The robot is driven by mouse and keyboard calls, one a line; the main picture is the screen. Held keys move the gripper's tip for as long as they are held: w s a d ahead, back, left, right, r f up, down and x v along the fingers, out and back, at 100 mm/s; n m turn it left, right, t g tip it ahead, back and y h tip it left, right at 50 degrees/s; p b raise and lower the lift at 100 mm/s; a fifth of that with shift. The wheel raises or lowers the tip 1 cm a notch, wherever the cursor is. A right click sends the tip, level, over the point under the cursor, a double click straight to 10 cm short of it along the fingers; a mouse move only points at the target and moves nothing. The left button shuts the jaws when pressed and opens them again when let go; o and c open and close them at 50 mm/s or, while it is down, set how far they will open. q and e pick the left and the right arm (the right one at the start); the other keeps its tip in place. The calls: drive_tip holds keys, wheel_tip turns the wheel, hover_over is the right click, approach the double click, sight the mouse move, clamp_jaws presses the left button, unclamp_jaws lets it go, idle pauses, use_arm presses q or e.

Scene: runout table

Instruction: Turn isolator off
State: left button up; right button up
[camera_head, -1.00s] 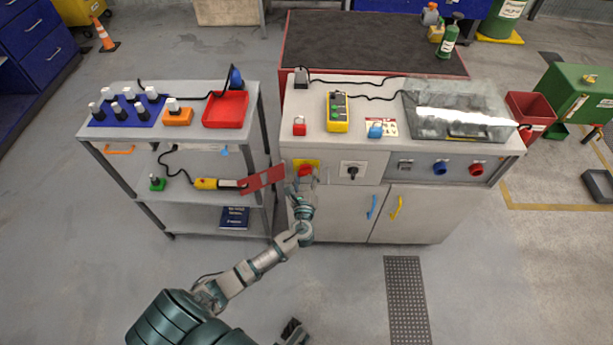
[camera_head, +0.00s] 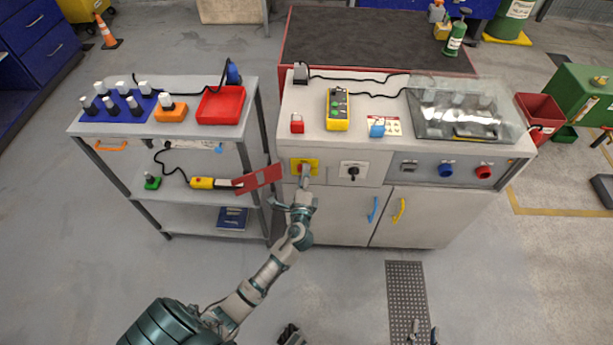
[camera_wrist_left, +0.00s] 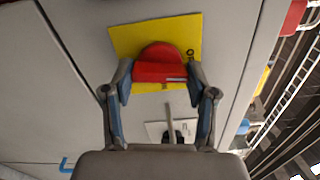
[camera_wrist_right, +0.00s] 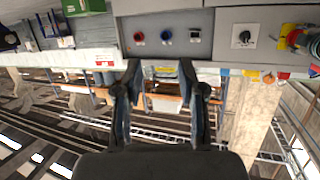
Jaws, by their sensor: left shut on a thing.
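The isolator is a red rotary knob (camera_wrist_left: 160,64) on a yellow plate (camera_wrist_left: 122,40), on the front of the grey cabinet. In the head view the yellow plate (camera_head: 314,161) sits left of a black rotary switch (camera_head: 353,173). My left gripper (camera_wrist_left: 160,80) has one finger on each side of the red knob and is shut on it. A dark "O" mark shows on the plate beside the knob. The fingers hide part of the knob's sides. My right gripper (camera_wrist_right: 162,72) is open and empty, away from the cabinet; its fingertips show at the head view's bottom edge (camera_head: 423,333).
A red flat piece (camera_head: 258,179) sticks out from the shelf trolley (camera_head: 188,140) close left of my left gripper. Blue (camera_head: 374,209) and yellow (camera_head: 398,210) door handles are lower right. A red padlock (camera_head: 297,124) lies on the cabinet top above. The floor in front is clear.

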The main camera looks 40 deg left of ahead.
use_arm(q)
drive_tip(key=shift+s+a+f+n+b, duration=0.1)
drive_tip(key=shift+f+n+b, duration=0.1)
drive_tip(key=shift+n, duration=0.35)
drive_tip(key=shift+f+n+b, duration=0.1)
drive_tip(key=shift+n+b, duration=0.05)
drive_tip(key=shift+n, duration=0.4)
use_arm(e)
drive_tip(key=shift+w+a+r+t+y, duration=0.15)
drive_tip(key=shift+w+r+t, duration=0.1)
drive_tip(key=shift+r+t, duration=0.25)
drive_tip(key=shift+w+a+r+t+y, duration=0.2)
drive_tip(key=shift+r+t, duration=0.2)
drive_tip(key=shift+r, duration=0.2)
drive_tip(key=shift+w, duration=0.1)
use_arm(q)
drive_tip(key=o, duration=1)
drive_tip(key=shift+o, duration=0.7)
drive_tip(key=shift+r, duration=0.1)
drive_tip(key=v, duration=1.2)
